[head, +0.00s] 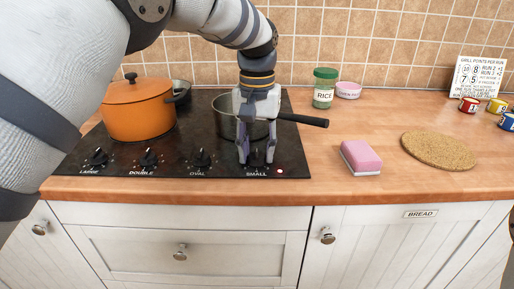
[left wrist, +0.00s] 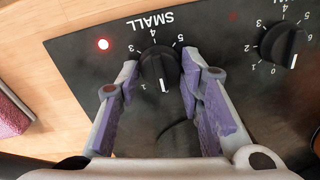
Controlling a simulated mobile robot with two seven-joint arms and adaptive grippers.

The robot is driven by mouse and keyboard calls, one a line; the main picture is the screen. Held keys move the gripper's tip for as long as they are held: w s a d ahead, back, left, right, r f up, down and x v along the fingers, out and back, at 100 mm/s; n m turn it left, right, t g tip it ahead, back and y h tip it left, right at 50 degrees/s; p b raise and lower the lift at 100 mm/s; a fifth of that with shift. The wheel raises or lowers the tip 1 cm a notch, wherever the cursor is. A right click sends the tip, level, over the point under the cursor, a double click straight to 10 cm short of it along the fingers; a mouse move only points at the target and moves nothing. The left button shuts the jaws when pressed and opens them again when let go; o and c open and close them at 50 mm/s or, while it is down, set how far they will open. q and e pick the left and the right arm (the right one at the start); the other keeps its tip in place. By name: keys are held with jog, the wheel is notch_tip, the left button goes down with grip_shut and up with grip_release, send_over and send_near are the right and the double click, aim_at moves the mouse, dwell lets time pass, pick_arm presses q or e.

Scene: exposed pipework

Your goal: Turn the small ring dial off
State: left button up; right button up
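The small ring dial (left wrist: 160,68) is a black knob by the word SMALL on the black hob. Its white mark points toward the bottom of the left wrist picture; the number there is hidden. The red light (left wrist: 103,44) beside it is lit and also shows in the head view (head: 280,171). My left gripper (left wrist: 158,72) is open, with one finger on each side of the dial. I cannot tell whether the fingers touch it. In the head view the left gripper (head: 257,158) points down over the hob's front right corner. My right gripper is not in view.
The hob (head: 220,168) has several other dials, including the oval one (left wrist: 283,45). An orange pot (head: 137,108) and a dark-handled pan (head: 228,118) stand on it. A pink sponge (head: 361,157), cork mat (head: 438,150) and rice jar (head: 324,88) are to the right.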

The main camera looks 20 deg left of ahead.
aim_at(257, 152)
pick_arm(q)
jog(key=shift+o, duration=0.8)
notch_tip(257, 152, up, 12)
